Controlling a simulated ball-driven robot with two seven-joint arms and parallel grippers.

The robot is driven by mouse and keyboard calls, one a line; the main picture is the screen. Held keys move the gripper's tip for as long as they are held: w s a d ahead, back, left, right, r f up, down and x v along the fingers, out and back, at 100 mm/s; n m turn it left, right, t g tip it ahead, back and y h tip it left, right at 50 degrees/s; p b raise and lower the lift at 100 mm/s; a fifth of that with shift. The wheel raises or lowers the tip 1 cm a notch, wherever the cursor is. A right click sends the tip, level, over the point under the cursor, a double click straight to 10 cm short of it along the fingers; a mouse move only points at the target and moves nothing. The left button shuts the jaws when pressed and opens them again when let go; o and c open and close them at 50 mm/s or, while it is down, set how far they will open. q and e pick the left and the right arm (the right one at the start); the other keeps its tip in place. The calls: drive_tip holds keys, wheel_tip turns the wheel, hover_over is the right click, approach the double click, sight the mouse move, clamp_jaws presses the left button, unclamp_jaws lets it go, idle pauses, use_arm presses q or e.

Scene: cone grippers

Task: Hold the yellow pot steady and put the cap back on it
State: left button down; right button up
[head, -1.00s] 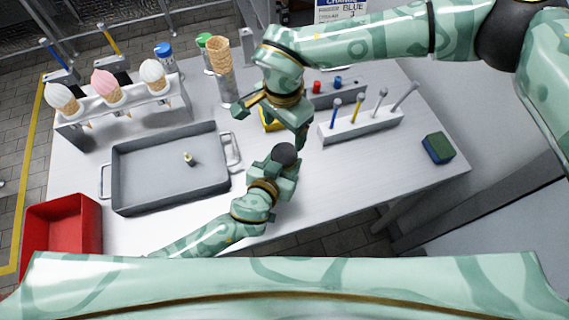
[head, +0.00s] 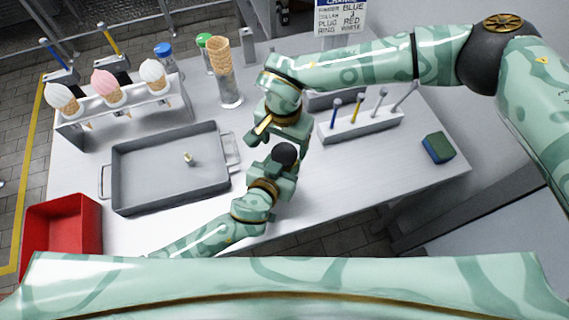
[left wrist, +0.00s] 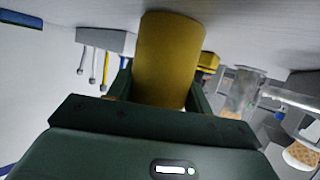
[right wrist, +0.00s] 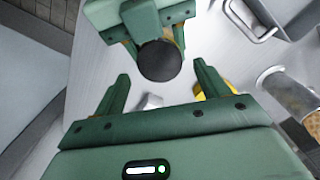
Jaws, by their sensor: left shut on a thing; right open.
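The yellow pot (left wrist: 168,62) is an upright cylinder between the fingers of my left gripper (left wrist: 162,90), which is shut on it. A dark round disc (right wrist: 160,61) covers the pot's top in the right wrist view and looks like the cap; it also shows in the head view (head: 284,154). Whether it is fully seated I cannot tell. My right gripper (right wrist: 160,78) is open and empty, close beside the dark top. In the head view my right gripper (head: 277,140) is just behind the pot, and the pot's yellow side is hidden.
A grey tray (head: 135,190) lies left of my grippers. A white rack (head: 362,125) with several rods stands to the right, and a green-blue block (head: 438,148) farther right. A tall glass with cones (head: 230,92) stands behind. The right front of the table is clear.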

sight(284, 154)
drive_tip(key=shift+f, duration=1.6)
drive_tip(key=c, duration=1)
drive_tip(key=m, duration=0.6)
drive_tip(key=shift+m, duration=0.4)
drive_tip(key=o, duration=1.1)
drive_tip(key=shift+s, duration=0.1)
